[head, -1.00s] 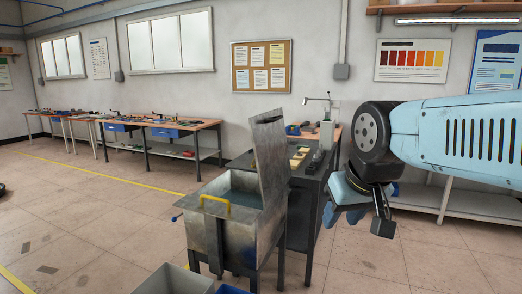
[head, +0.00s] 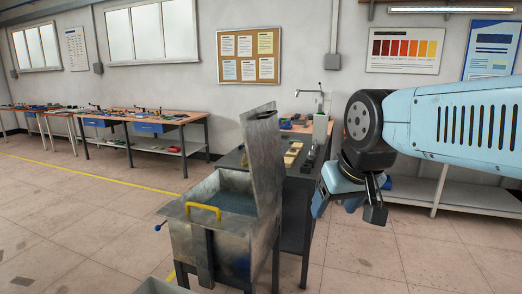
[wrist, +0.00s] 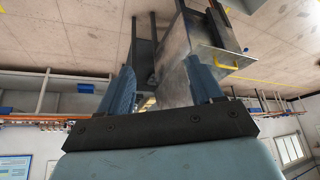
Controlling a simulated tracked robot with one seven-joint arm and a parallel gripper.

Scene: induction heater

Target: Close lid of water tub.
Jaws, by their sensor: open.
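The metal water tub (head: 222,243) stands on legs left of my gripper in the head view, with dark water inside. Its grey lid (head: 264,160) stands open, nearly upright, at the right side of the tub. A yellow handle (head: 203,211) sits at the tub's top near edge. My gripper (head: 337,205) hangs in the air to the right of the lid, open and empty, apart from it in the picture. In the wrist view the tub (wrist: 178,80) shows upside down beyond the blue fingers, partly hidden by one of them.
A dark table (head: 296,188) with small items stands right behind the tub. A grey bin (head: 160,287) is at the bottom edge, in front of the tub. Workbenches (head: 165,118) line the back wall at left. Floor is clear left of the tub.

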